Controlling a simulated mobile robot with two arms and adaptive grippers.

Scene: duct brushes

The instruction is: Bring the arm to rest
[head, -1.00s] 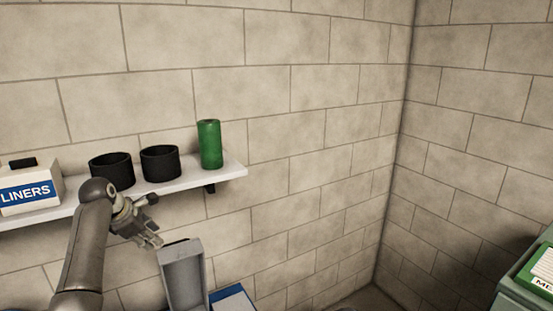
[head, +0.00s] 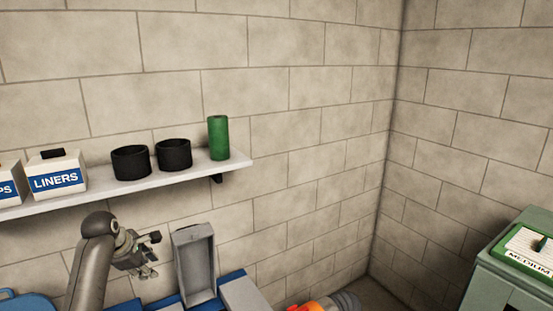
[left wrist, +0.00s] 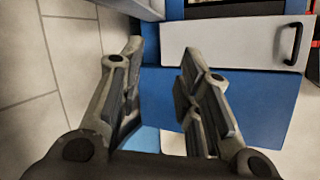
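My left gripper (head: 147,262) is in the lower left of the head view, below the wall shelf and to the left of an upright grey open box. In the left wrist view, the two fingers of my left gripper (left wrist: 160,75) stand apart with nothing between them. Beyond them show a blue surface (left wrist: 250,95) and a pale drawer front with a black handle (left wrist: 245,42). My right gripper is in neither view.
A white wall shelf (head: 120,189) holds a box marked LINERS (head: 56,174), two black cups (head: 131,162) and a green cylinder (head: 218,138). The grey box (head: 195,262) stands right of my gripper. A green cabinet (head: 510,285) is at lower right.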

